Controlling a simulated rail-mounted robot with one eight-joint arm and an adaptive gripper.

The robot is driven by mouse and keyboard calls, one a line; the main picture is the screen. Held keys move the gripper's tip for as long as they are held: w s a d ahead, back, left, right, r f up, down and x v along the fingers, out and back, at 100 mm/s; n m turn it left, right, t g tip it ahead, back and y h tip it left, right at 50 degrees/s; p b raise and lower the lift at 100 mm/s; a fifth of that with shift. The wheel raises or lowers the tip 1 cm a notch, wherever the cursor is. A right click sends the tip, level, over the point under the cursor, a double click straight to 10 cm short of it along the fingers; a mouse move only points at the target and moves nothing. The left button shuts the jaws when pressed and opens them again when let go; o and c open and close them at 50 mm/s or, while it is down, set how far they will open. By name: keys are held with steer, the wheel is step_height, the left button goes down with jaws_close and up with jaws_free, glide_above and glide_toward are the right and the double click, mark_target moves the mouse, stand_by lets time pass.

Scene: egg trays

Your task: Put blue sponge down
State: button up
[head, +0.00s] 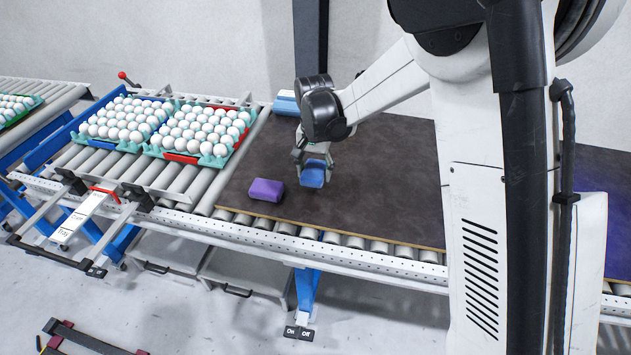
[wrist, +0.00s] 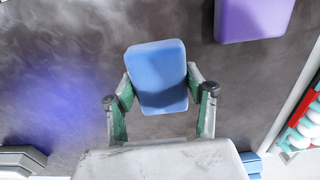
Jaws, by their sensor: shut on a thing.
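The blue sponge (head: 312,174) is held between the fingers of my gripper (head: 314,160), over the dark board (head: 370,210). In the wrist view the blue sponge (wrist: 157,76) sits between the two fingertips of my gripper (wrist: 158,88), slightly tilted, with its top face in plain sight. The gripper is shut on it. I cannot tell whether the sponge's underside touches the board.
A purple sponge (head: 266,190) lies on the board to the left of my gripper. Two trays of white eggs (head: 196,130) stand on the rollers at the left. A light blue and white object (head: 286,103) stands at the back. The board right of my gripper is clear.

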steer(key=shift+w+d+f, duration=0.2)
steer(key=shift+w+f, duration=0.15)
steer(key=shift+f, duration=1.9)
steer(key=shift+f+b, duration=0.25)
steer(key=shift+b, duration=0.1)
steer(key=o, duration=1.2)
